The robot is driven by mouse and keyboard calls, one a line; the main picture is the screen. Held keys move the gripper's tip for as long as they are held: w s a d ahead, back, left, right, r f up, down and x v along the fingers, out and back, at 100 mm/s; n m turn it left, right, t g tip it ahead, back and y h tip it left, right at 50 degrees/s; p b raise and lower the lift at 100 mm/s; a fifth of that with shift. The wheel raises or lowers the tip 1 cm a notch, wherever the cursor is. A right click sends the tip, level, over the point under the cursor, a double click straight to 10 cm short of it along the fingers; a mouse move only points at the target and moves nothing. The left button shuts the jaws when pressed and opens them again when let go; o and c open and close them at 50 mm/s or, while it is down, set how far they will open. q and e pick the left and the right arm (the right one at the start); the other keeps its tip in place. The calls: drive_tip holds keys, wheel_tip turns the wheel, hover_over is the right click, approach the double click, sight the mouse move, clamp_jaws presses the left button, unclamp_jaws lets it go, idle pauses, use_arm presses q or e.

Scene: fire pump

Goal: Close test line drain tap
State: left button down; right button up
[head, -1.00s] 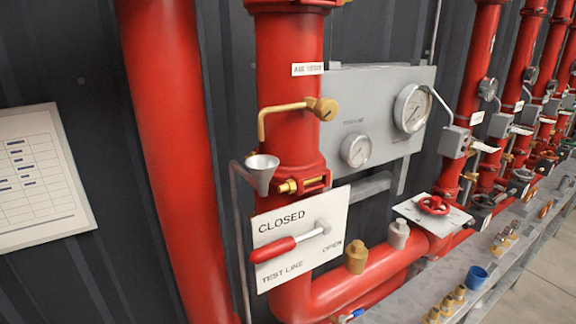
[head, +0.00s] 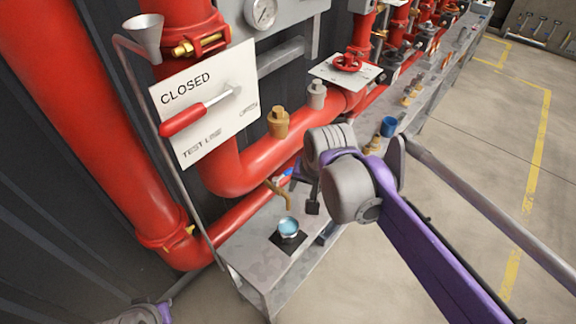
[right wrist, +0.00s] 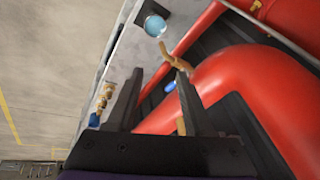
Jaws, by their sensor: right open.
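The brass drain tap (head: 279,191) sticks out below the red test line pipe, above a small cup of bluish liquid (head: 288,226). Its blue handle (head: 288,173) shows partly beside my gripper. In the right wrist view the brass spout (right wrist: 176,58) lies just past the fingertips, and the blue handle (right wrist: 170,86) shows between the fingers. My right gripper (head: 308,190) is open and empty, close to the tap on its right side. I cannot tell whether a finger touches it. Of my left arm only a grey and purple link shows at the bottom left.
A white plate (head: 236,110) marked CLOSED and TEST LINE carries a red-handled lever (head: 183,120). The large red pipe (head: 245,170) bends close above the tap.

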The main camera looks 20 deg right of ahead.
sight(289, 170)
drive_tip(key=w+d+m+g+b, duration=0.1)
drive_tip(key=w+d+m+g, duration=0.15)
drive_tip(key=w+m, duration=0.75)
use_arm(q)
drive_tip(key=f, duration=0.1)
drive_tip(key=s+f, duration=0.1)
drive_tip(key=f, duration=0.1)
drive_tip(key=shift+b, duration=0.4)
use_arm(e)
drive_tip(key=w+f+n, duration=0.1)
drive_tip(key=f, duration=0.2)
drive_tip(key=w+f+n, duration=0.1)
drive_tip(key=w+f, duration=0.1)
drive_tip(key=f, duration=0.1)
drive_tip(key=w+f, duration=0.2)
drive_tip(key=f, duration=0.2)
drive_tip(key=shift+w+a+n+t+y, duration=0.2)
drive_tip(key=shift+n+t+y, duration=0.1)
drive_tip(key=shift+n, duration=0.1)
clamp_jaws()
